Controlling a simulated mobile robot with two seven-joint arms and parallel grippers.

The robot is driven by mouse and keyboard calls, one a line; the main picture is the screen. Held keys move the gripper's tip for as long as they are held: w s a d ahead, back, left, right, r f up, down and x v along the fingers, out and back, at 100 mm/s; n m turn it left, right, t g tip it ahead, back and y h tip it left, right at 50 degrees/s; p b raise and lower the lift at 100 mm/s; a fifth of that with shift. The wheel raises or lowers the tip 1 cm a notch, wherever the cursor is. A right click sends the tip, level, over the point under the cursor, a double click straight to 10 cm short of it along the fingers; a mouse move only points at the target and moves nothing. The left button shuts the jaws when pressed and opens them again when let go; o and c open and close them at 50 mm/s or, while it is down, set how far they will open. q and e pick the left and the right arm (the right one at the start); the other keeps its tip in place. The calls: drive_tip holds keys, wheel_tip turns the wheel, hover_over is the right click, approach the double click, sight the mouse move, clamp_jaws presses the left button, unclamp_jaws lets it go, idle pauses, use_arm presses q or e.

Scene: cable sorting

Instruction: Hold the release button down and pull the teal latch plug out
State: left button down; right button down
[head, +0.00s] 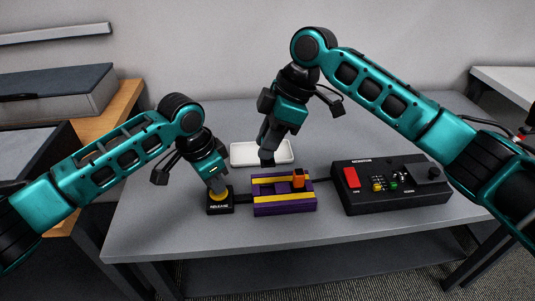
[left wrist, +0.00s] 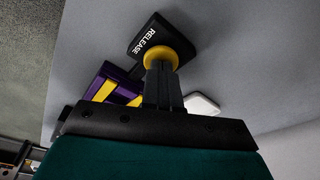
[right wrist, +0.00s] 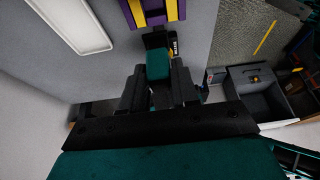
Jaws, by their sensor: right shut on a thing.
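The teal latch plug (right wrist: 158,66) is between the fingers of my right gripper (right wrist: 155,88), which is shut on it. In the head view my right gripper (head: 268,150) is above the rear left of the purple and yellow socket block (head: 284,208). The plug's dark end points toward the block; it appears clear above it, though contact is hard to tell. My left gripper (left wrist: 161,72) is shut with its fingertips on the yellow release button (left wrist: 161,53). The button sits on a black box labelled RELEASE (head: 220,208). How far it is pressed is hidden.
An orange plug (head: 298,179) stands in the right part of the block. A white tray (head: 240,161) lies behind it. A black control box (head: 395,199) with a red switch and small knobs is to the right. The table's front strip is clear.

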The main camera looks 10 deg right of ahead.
use_arm(q)
drive_tip(key=shift+f, duration=0.1)
use_arm(e)
drive_tip(key=shift+r, duration=0.15)
use_arm(q)
drive_tip(key=w+d+v, duration=0.1)
drive_tip(key=v, duration=0.8)
drive_tip(key=shift+d, duration=0.3)
idle(0.6)
drive_tip(key=shift+s, duration=0.1)
